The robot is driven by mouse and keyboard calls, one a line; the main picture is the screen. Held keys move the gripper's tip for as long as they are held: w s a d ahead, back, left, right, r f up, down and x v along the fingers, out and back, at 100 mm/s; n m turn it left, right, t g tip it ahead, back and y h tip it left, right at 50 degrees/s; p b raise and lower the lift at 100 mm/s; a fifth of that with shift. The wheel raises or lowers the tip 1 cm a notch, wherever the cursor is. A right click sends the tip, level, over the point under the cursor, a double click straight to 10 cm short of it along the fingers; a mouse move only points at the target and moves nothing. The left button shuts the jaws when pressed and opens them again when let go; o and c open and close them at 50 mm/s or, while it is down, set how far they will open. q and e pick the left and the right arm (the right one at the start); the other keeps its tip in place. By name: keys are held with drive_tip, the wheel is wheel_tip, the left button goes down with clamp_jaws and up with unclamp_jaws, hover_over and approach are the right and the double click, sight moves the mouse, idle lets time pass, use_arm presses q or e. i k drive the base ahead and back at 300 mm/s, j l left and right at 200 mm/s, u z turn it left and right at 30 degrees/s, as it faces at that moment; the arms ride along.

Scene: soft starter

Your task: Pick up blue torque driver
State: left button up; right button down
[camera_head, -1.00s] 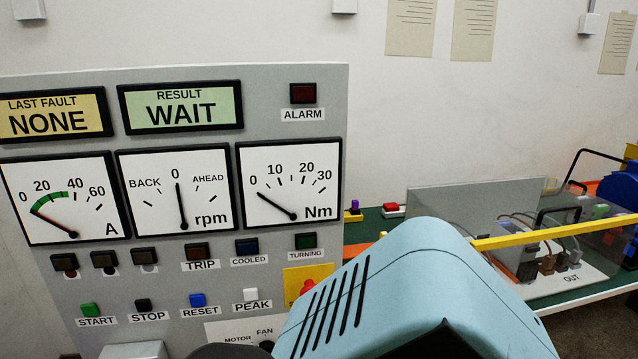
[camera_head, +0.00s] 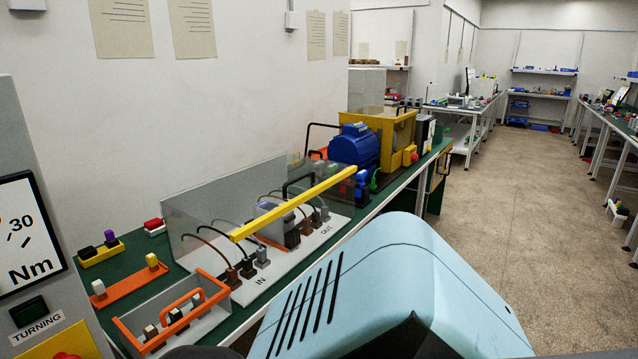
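I cannot make out the blue torque driver for certain. Small blue items (camera_head: 362,182) stand by the front of the bench near the large blue motor (camera_head: 354,148), too small to identify. A yellow holder (camera_head: 101,254) with a black and a purple piece is at the left of the bench. An orange holder (camera_head: 130,286) with a white and a yellow piece lies in front of it. Neither gripper is in view; a light-blue part of my own body fills the bottom middle and hides part of the bench front.
A grey meter panel (camera_head: 45,310) stands at the left edge. The green bench (camera_head: 220,331) carries an orange-handled tray (camera_head: 172,312), a clear-screened wiring board marked IN and OUT (camera_head: 262,270) with a yellow bar (camera_head: 295,203), and a yellow box (camera_head: 385,125). The floor (camera_head: 500,220) at right is open.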

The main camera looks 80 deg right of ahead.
sight(361, 175)
drive_tip(key=z, duration=2.9)
drive_tip(key=u, duration=0.25)
drive_tip(key=i+l+u, duration=0.25)
drive_tip(key=u, duration=0.15)
drive_tip(key=i+l+u, duration=0.55)
drive_tip(key=l, duration=0.25)
drive_tip(key=i+l+u, duration=0.1)
drive_tip(key=l, duration=0.3)
drive_tip(key=i+l, duration=0.15)
drive_tip(key=l, duration=0.2)
drive_tip(key=i+l, duration=0.15)
drive_tip(key=l, duration=0.2)
drive_tip(key=i+l, duration=0.15)
drive_tip(key=l, duration=0.2)
drive_tip(key=i+l+u, duration=0.1)
drive_tip(key=l, duration=0.25)
drive_tip(key=i+l, duration=0.2)
drive_tip(key=l, duration=0.2)
